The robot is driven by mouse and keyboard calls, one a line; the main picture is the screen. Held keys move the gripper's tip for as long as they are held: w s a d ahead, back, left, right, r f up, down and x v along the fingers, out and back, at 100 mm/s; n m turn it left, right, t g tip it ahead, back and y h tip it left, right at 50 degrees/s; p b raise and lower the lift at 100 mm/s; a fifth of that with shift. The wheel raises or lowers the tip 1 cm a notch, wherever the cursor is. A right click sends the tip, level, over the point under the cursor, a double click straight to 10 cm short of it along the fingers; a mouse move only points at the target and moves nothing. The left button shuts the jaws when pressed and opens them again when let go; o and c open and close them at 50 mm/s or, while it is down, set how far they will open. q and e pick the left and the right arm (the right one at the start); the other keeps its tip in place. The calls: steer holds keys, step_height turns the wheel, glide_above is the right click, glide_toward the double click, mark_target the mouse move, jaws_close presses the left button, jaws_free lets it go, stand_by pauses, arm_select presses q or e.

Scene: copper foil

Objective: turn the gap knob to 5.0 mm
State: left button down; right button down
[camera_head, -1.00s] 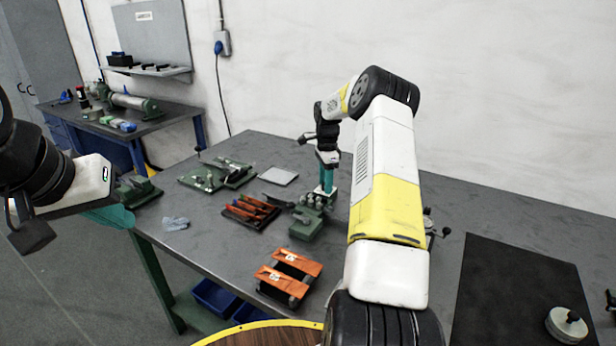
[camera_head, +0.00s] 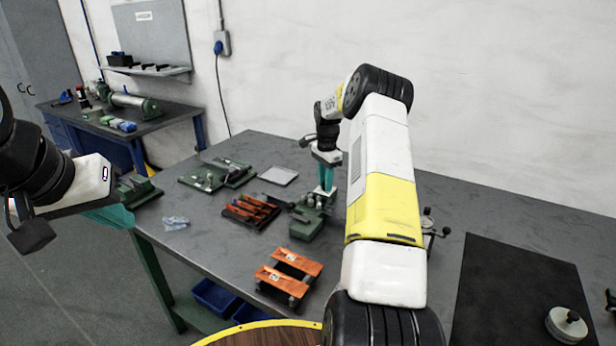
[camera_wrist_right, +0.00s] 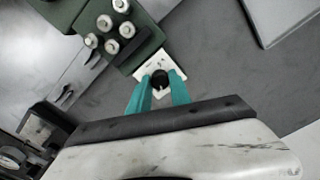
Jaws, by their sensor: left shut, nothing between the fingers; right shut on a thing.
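The black gap knob (camera_wrist_right: 160,78) sits on a white plate (camera_wrist_right: 150,66) at the end of a green machine (camera_wrist_right: 134,50) in the right wrist view. My right gripper (camera_wrist_right: 160,88) has its teal fingers on either side of the knob and is shut on it. In the head view my right gripper (camera_head: 326,178) points down at the green machine (camera_head: 307,224), and the knob is not clearly visible there. The scale marks on the plate are too small to read. My left gripper (camera_head: 118,216) is shut and empty at the left, off the table's near left edge.
A grey plate (camera_head: 278,175) and green fixtures (camera_head: 217,173) lie behind. A black mat (camera_head: 510,290) covers the right side.

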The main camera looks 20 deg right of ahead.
steer(key=n, duration=0.4)
steer(key=shift+n, duration=0.4)
steer(key=n, duration=0.3)
steer(key=shift+n, duration=0.3)
steer(key=n, duration=0.8)
steer(key=shift+r, duration=0.1)
steer(key=n, duration=0.4)
steer(key=shift+n, duration=0.3)
steer(key=n, duration=0.3)
steer(key=shift+w+n, duration=0.1)
steer(key=shift+n, duration=0.3)
steer(key=n, duration=0.4)
steer(key=shift+n, duration=1.8)
